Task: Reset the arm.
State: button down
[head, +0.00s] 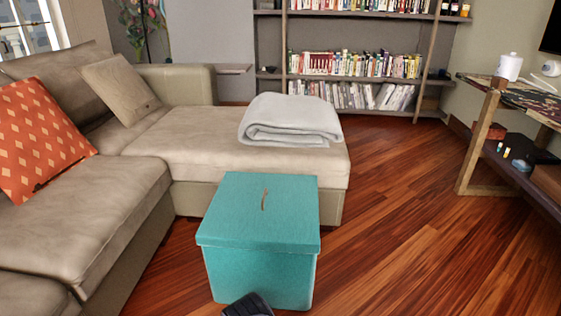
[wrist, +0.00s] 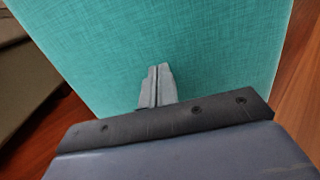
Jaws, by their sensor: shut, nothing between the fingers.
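My gripper (wrist: 158,86) shows in the wrist view with its two grey fingers together and nothing between them. It is in front of the side of a teal fabric box (wrist: 190,40); I cannot tell whether the fingertips touch it. In the head view the teal box (head: 262,215) stands on the floor with its lid on and a small brown tab on top. A dark part of my arm (head: 248,305) shows at the bottom edge, in front of the box. The fingers are not clear in the head view.
A beige sofa (head: 75,235) runs along the left and behind the box, with a folded grey blanket (head: 290,120) and an orange cushion (head: 38,140). A bookshelf (head: 283,60) stands at the back. A wooden desk (head: 480,140) is at the right. Wooden floor (head: 400,245) is clear between.

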aim_at(259, 284)
jog(key=w+f+b, duration=0.1)
jog(key=w, duration=0.3)
jog(key=w+f+b, duration=0.1)
jog(key=shift+w+d+f+b, duration=0.3)
jog(key=shift+w+d+b, duration=0.05)
jog(key=shift+w+d, duration=0.05)
jog(key=s+a, duration=0.1)
jog(key=s, duration=1.6)
jog(key=shift+s+a+r, duration=0.2)
jog(key=shift+a+r, duration=0.1)
